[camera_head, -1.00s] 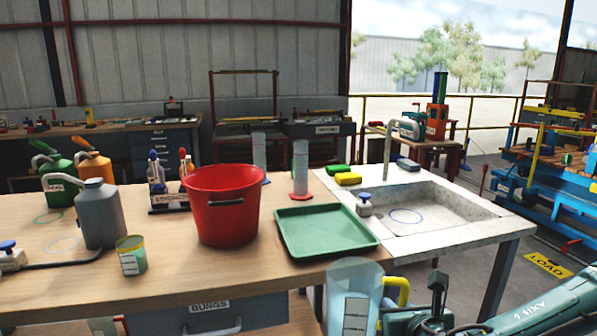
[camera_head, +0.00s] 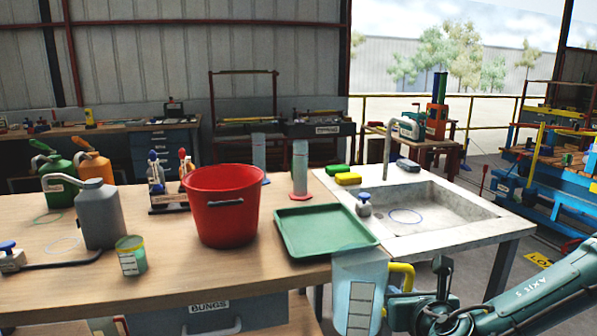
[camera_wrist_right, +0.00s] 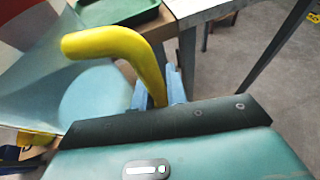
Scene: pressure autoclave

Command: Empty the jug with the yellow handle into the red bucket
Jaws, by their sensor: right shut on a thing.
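The clear jug (camera_head: 357,290) with the yellow handle (camera_head: 402,276) is upright in front of the table's near edge, below the green tray. It holds pale blue liquid. My right gripper (camera_head: 404,300) is shut on the yellow handle. In the right wrist view the handle (camera_wrist_right: 120,50) rises from between the fingers (camera_wrist_right: 160,88), with the jug's translucent wall (camera_wrist_right: 70,85) to its left. The red bucket (camera_head: 222,207) stands upright on the wooden table, up and left of the jug; its bottom inside is hidden. My left gripper is not in view.
A green tray (camera_head: 325,248) lies between bucket and sink (camera_head: 440,208). Bare wood (camera_head: 235,275) lies before the bucket.

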